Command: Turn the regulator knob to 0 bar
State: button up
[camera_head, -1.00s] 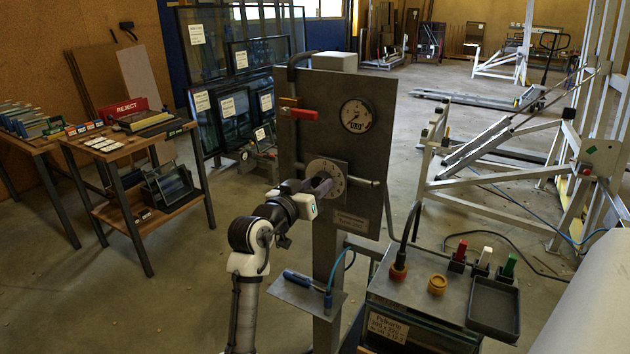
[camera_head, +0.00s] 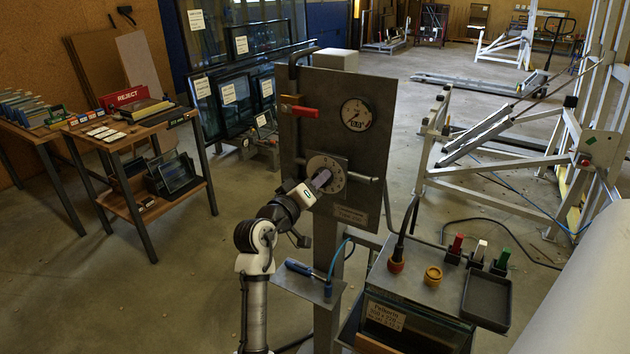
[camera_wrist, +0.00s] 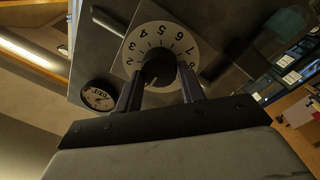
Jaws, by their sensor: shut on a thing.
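The regulator knob (camera_wrist: 160,68) is a dark round knob in the middle of a pale dial plate (camera_wrist: 163,35) marked with numbers. In the wrist view it sits between my two fingers. In the head view the dial (camera_head: 338,165) is on the front of a grey upright panel (camera_head: 335,112), and my fingers hide most of the knob. My gripper (camera_head: 322,178) is shut on the knob. I cannot clearly read which number the knob points to. A round pressure gauge (camera_head: 356,115) is above and right of the dial, with a small display that seems to read 0.0.
A red-handled lever (camera_head: 304,111) is on the panel's upper left. A horizontal bar runs beside the dial. Below are a small shelf (camera_head: 315,287) with a blue-handled tool and a bench with a black tray (camera_head: 487,298). Open floor lies left of my arm.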

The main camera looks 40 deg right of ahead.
jog(key=shift+f, duration=0.1)
jog(key=o, duration=1)
jog(key=b+v, duration=0.4)
jog(key=v, duration=1)
jog(key=shift+d, duration=0.1)
